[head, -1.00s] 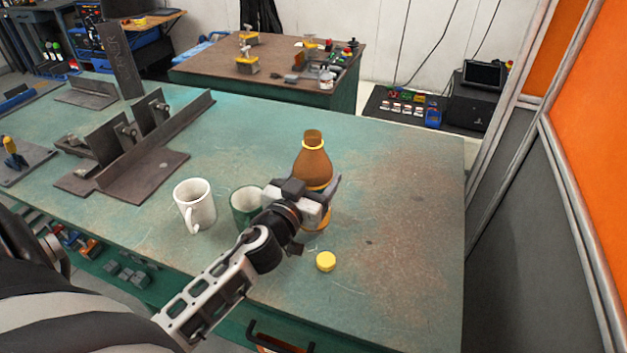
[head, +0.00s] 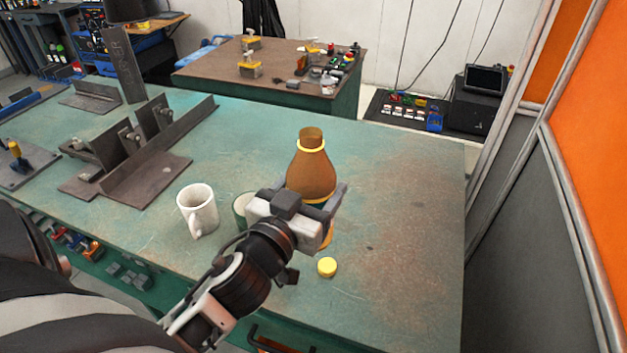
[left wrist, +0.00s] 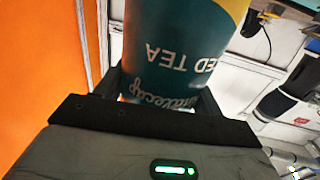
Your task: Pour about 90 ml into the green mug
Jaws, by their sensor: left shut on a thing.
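A brown bottle (head: 311,176) with a yellow neck ring stands upright in my left gripper (head: 316,202). The gripper is shut around its body. In the left wrist view the bottle's label (left wrist: 175,45) reads part of "ICED TEA" between the fingers. The bottle's base is mostly hidden behind the gripper, but the bottle looks raised. The green mug (head: 240,210) stands on the bench just left of the gripper and is largely hidden by it; its inside cannot be seen well. My right gripper is not in view.
A white mug (head: 198,211) stands left of the green mug. A yellow cap (head: 327,267) lies on the bench (head: 400,220) in front of the bottle. Steel angle fixtures (head: 140,165) occupy the bench's left part. The bench's right side is clear.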

